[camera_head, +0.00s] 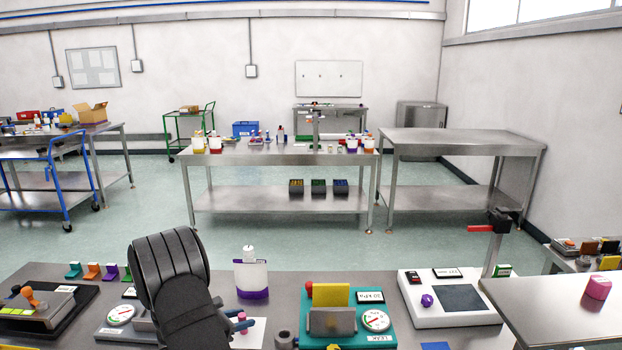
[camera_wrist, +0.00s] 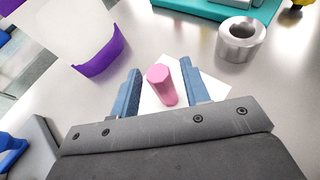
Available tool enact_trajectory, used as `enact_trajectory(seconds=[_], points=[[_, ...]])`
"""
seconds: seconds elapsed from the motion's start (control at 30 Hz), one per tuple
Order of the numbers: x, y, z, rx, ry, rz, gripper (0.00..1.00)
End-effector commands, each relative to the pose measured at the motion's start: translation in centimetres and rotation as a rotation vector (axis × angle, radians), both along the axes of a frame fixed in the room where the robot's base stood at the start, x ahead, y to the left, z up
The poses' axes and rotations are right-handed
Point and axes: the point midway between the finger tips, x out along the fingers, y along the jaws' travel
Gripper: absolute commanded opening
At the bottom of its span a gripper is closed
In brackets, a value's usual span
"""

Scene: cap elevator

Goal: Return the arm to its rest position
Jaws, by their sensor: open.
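My gripper (camera_wrist: 160,70) is open in the wrist view, with its two blue fingers spread apart. A pink cylindrical piece (camera_wrist: 162,85) stands on a white sheet (camera_wrist: 205,88) between the fingers, with a gap on each side. In the head view my black arm reaches down at the lower middle and hides most of the gripper. The top of the pink piece (camera_head: 242,317) and part of the white sheet (camera_head: 254,336) show just right of the arm.
A white bottle with a purple base (camera_head: 251,278) stands behind the sheet. A metal ring (camera_head: 284,339) and a teal gauge device (camera_head: 346,318) are to the right. Colored clips (camera_head: 92,271) line the left bench.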

Motion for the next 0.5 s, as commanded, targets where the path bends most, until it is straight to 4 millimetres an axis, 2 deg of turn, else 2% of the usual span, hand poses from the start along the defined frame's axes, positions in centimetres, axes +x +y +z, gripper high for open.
enact_trajectory(seconds=[0.43, 0.47, 0.5], points=[[-6.1, 6.0, 3.5, 0.000, 0.001, 0.004, 0.42], [-6.4, 6.4, 3.7, 0.000, 0.001, 0.004, 0.42], [-6.0, 5.7, 3.4, -0.003, 0.003, -0.003, 0.42]])
